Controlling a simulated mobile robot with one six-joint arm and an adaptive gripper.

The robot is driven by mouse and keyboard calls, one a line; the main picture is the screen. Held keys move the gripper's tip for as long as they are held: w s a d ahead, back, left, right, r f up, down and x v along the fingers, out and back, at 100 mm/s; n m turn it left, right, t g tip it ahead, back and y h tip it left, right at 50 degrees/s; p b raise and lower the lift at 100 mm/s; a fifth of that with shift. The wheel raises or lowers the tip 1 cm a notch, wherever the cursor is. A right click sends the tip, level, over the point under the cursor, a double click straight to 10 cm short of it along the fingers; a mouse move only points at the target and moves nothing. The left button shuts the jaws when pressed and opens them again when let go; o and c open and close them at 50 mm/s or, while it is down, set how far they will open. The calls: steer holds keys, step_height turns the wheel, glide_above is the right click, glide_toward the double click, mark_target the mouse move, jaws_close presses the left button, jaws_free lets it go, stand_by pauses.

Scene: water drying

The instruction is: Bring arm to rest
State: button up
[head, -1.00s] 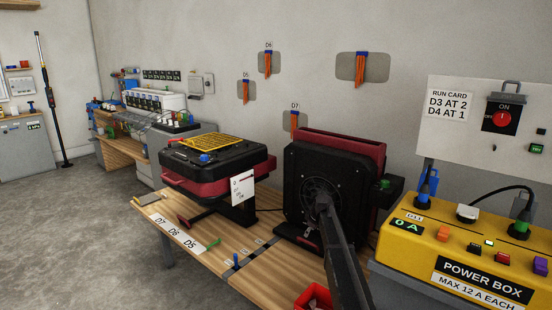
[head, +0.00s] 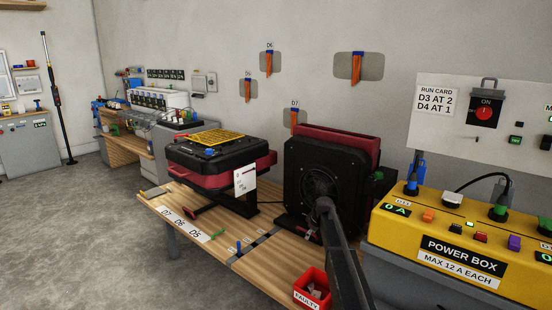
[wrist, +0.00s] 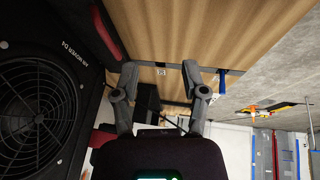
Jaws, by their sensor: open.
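My arm (head: 338,245) reaches up from the bottom of the head view, its dark link in front of the black air mover (head: 310,165). My gripper is not clear in the head view. In the wrist view my gripper (wrist: 160,72) is open, its two grey fingers apart with nothing held between them. The air mover labelled D4 (wrist: 40,110) fills the left of the wrist view, beside the gripper. The wooden bench (wrist: 190,30) shows at the top of that view, which looks upside down.
A red FAULTY bin (head: 313,285) stands on the bench near my arm. The yellow power box (head: 450,240) is on the right. A second black and red unit (head: 215,160) stands left on the bench. A blue peg (wrist: 222,80) stands near the gripper. Open floor (head: 90,230) lies left.

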steer(key=s+d+f+m+g+h, duration=0.15)
steer(key=s+m+g, duration=0.55)
steer(key=s, duration=3.6)
step_height(320, 180, down, 8)
steer(key=s+f+m+t+b, duration=0.1)
steer(key=s+m+t+b, duration=0.2)
steer(key=b, duration=0.5)
step_height(320, 180, up, 39)
steer(key=p, duration=3.8)
steer(key=shift+w+d, duration=0.25)
steer(key=shift+d, duration=0.05)
steer(key=shift+f+h, duration=0.15)
steer(key=shift+h, duration=0.1)
